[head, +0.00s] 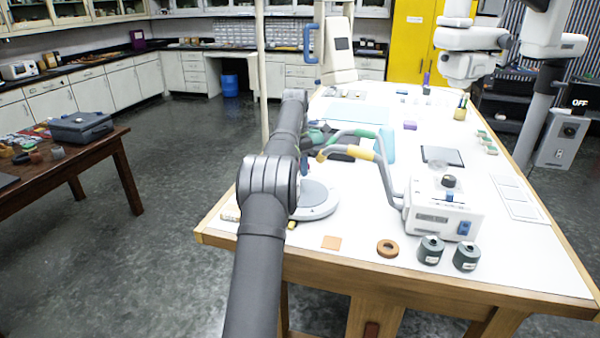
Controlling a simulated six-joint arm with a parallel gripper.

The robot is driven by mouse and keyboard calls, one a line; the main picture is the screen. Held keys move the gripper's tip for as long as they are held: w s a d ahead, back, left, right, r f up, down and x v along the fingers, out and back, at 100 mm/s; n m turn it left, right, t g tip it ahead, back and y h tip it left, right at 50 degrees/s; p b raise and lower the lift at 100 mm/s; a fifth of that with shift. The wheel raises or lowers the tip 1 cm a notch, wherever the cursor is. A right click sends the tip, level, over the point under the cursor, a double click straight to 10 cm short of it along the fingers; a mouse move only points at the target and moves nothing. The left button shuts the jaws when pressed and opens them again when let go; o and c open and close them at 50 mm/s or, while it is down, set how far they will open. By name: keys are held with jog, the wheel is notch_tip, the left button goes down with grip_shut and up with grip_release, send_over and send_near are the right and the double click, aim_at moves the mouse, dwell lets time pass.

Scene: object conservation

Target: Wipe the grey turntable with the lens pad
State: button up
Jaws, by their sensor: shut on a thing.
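The grey turntable (318,202) is a round disc on a pale base near the left front of the white bench. My arm covers its left side. My gripper (304,168) shows only as a narrow dark part behind my forearm, just above the disc's far left edge. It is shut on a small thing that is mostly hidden. I cannot make out the lens pad there, nor whether it touches the disc.
A white instrument box (437,218) with grey and yellow curved arms stands right of the turntable. A brown ring (387,249) and two dark cylinders (431,250) sit near the front edge. The bench's left edge is close. A dark tablet (442,156) lies farther back.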

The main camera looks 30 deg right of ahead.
jog(key=shift+r, duration=0.45)
jog(key=shift+r, duration=1.5)
